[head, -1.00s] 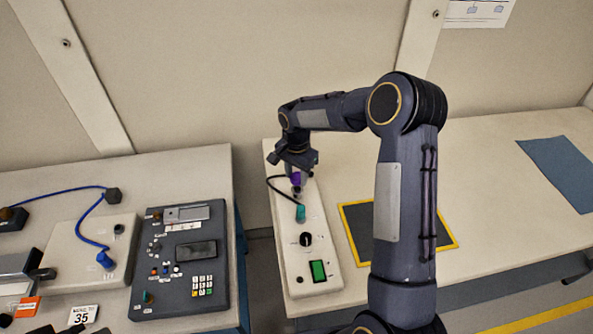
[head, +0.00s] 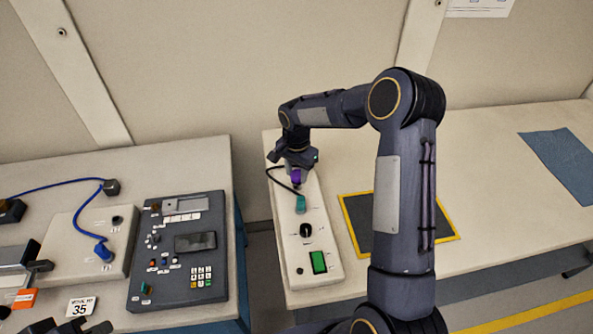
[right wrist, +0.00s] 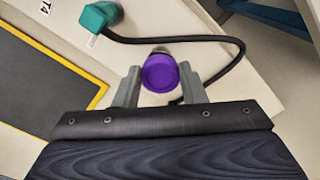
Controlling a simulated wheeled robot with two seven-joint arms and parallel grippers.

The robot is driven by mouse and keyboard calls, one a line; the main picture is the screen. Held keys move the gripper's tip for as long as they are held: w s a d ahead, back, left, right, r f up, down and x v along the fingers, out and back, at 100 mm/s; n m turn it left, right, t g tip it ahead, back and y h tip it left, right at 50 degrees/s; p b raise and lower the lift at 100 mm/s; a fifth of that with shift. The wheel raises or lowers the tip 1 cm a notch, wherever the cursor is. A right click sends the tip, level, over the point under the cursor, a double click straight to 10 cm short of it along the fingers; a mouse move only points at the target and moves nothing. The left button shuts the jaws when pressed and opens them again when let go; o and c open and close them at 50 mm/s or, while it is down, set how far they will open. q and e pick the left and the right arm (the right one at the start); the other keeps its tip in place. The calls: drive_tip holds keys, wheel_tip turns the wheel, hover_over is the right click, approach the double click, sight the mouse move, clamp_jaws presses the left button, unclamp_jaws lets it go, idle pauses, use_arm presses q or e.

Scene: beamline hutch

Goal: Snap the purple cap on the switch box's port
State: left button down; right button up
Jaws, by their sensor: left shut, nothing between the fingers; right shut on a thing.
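The purple cap (head: 296,177) is between the fingers of my right gripper (head: 299,163), over the far end of the white switch box (head: 320,236). In the right wrist view the cap (right wrist: 160,73) sits upright between both fingers. A teal plug (head: 300,203) with a black cable stands on the box, nearer than the cap. My left gripper (head: 72,327) is shut and empty at the bottom left edge, partly cut off.
The switch box also carries a black knob (head: 306,230) and a green switch (head: 318,262). A yellow-edged dark mat (head: 359,222) lies to its right. A dark control panel (head: 180,264) and a pale box with a blue cable (head: 84,216) are on the left table. A gap separates the tables.

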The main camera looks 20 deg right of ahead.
drive_tip(key=shift+f+b, duration=0.5)
drive_tip(key=shift+f, duration=0.1)
idle(0.3)
drive_tip(key=o, duration=1)
wheel_tip(320, 180, up, 8)
drive_tip(key=shift+b, duration=0.65)
drive_tip(key=s+a+r+n+t+y, duration=0.15)
drive_tip(key=s+r+n, duration=0.35)
drive_tip(key=s, duration=0.6)
drive_tip(key=s+r+n+t+y, duration=0.1)
drive_tip(key=s+r+n+t, duration=0.1)
drive_tip(key=s+r, duration=0.7)
drive_tip(key=s+a+f+n, duration=0.1)
drive_tip(key=s, duration=0.2)
drive_tip(key=s+a+f+n+t+y, duration=0.1)
drive_tip(key=s+f, duration=0.1)
drive_tip(key=s, duration=0.2)
drive_tip(key=s+a+f+n+t, duration=0.1)
drive_tip(key=s+a+f, duration=0.1)
drive_tip(key=s, duration=0.2)
drive_tip(key=shift+s, duration=0.15)
